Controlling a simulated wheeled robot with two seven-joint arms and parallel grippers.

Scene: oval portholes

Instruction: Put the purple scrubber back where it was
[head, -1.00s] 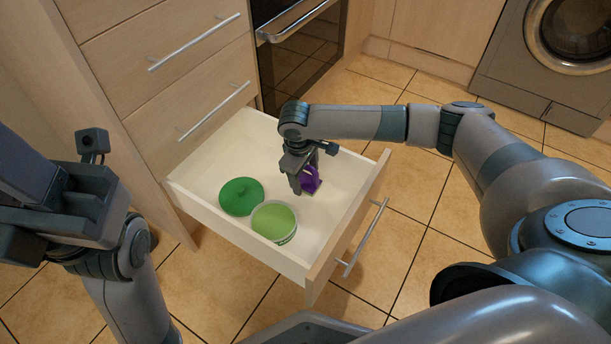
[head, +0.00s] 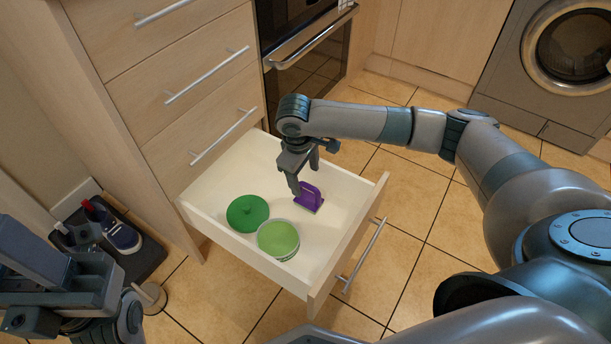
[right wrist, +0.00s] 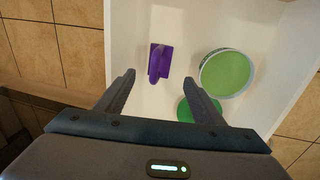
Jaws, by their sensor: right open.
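The purple scrubber (head: 308,198) rests on the floor of the open drawer (head: 240,248), its handle upward. My right gripper (head: 306,177) is open and empty just above and behind it in the head view. In the right wrist view the scrubber (right wrist: 160,60) lies beyond the spread fingertips (right wrist: 160,80), apart from them. My left gripper (head: 65,275) is at the lower left, outside the drawer; its jaws are not clear.
A green lid (head: 248,213) and a bowl with a light green inside (head: 278,240) sit in the drawer, to the scrubber's left and front. The drawer's back is bare. A dark tray with a shoe (head: 122,236) stands on the floor at left. An oven (head: 310,75) is behind.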

